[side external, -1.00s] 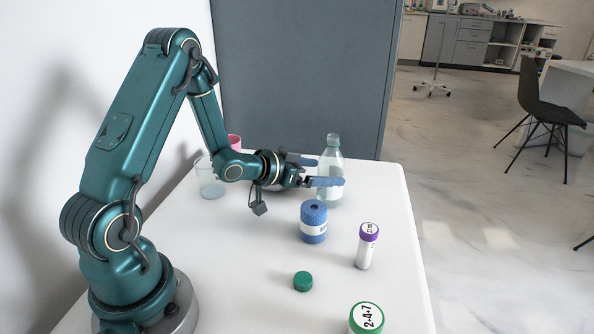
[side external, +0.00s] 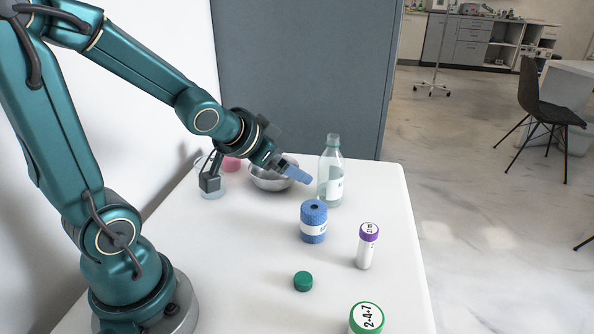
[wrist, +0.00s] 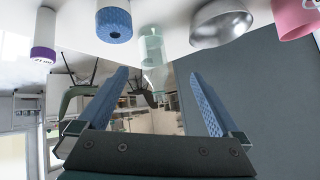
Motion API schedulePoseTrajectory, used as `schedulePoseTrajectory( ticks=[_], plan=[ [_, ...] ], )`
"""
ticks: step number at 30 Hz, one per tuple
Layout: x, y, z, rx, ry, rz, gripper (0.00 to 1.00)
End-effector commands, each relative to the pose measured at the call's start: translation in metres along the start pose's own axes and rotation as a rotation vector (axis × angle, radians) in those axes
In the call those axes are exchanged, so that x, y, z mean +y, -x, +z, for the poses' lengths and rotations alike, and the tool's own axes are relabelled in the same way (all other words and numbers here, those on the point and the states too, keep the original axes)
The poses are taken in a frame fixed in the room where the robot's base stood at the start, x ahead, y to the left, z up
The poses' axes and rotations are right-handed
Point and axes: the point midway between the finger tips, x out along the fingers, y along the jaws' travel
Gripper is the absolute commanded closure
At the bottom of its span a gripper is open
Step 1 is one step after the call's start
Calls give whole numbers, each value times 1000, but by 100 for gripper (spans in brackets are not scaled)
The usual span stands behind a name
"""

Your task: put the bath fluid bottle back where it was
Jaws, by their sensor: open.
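The bath fluid bottle, which I take to be the clear bottle with a grey-green cap and a pale label (side external: 330,172), stands upright on the white table towards the back. My gripper (side external: 298,174) is to its left, tilted down towards it, with blue fingers; one finger hides most of the other. In the wrist view, where the table is at the top, the bottle (wrist: 152,47) shows beyond my open gripper (wrist: 158,78). Nothing is between the fingers, and the bottle appears clear of them.
A steel bowl (side external: 268,182), pink mug (side external: 231,164) and clear tumbler (side external: 213,190) stand left of the bottle. In front are a blue roll (side external: 313,221), purple-capped tube (side external: 366,247), green cap (side external: 303,281) and green-lidded container (side external: 366,317). The table's right strip is bare.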

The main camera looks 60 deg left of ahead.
Motion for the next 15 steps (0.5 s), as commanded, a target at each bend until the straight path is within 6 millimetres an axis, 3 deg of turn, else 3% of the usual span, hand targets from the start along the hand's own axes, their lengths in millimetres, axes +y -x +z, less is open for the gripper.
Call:
schedulePoseTrajectory(
  ticks=[3, 9, 15],
  plan=[
    [20, 40, 9, -75, 22, 31, 0],
    [56, 99, 43, -215, 45, 153, 0],
    [73, 129, 65, -292, 37, 238, 0]
  ],
)
